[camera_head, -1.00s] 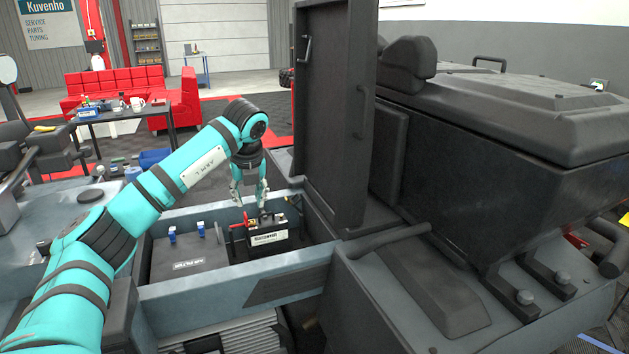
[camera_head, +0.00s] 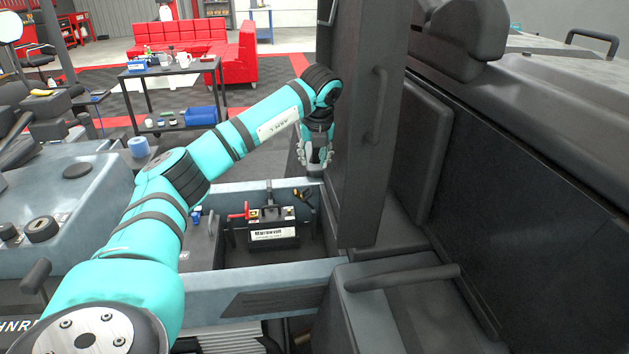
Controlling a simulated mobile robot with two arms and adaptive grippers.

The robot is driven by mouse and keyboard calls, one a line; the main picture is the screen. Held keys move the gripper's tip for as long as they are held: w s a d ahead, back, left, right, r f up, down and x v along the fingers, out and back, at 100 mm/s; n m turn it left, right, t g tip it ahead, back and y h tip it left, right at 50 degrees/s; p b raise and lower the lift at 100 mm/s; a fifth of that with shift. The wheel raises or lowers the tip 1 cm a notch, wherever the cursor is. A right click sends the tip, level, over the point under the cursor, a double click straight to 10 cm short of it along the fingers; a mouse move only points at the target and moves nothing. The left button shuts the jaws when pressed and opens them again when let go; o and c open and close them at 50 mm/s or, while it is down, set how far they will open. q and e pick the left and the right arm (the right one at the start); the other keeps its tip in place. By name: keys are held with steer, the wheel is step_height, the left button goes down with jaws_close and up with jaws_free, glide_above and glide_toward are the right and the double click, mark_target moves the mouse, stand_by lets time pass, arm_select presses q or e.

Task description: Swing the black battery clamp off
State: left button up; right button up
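The black battery (camera_head: 275,234) with a white label sits in an open compartment. A red clamp (camera_head: 240,214) is at its left end. A dark upright piece (camera_head: 268,193) rises at the battery's back edge. A black piece with a yellowish spot (camera_head: 304,196), which looks like the black clamp, is at the back right, beside the battery top; I cannot tell whether it touches the terminal. My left gripper (camera_head: 317,168) points down above the compartment's back right corner, apart from the battery. Its finger gap is unclear. My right gripper is out of view.
A tall dark raised panel (camera_head: 362,130) stands close right of my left gripper. The compartment's front wall (camera_head: 265,288) runs below the battery. A black table (camera_head: 172,68) and red sofa (camera_head: 185,38) stand farther back.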

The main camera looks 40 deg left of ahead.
mark_target(312, 192)
arm_select(q)
steer(key=p+x, duration=0.1)
steer(key=x, duration=1.3)
steer(key=shift+w+d, duration=0.15)
steer(key=shift+w, duration=0.05)
steer(key=shift+c, duration=0.2)
jaws_close()
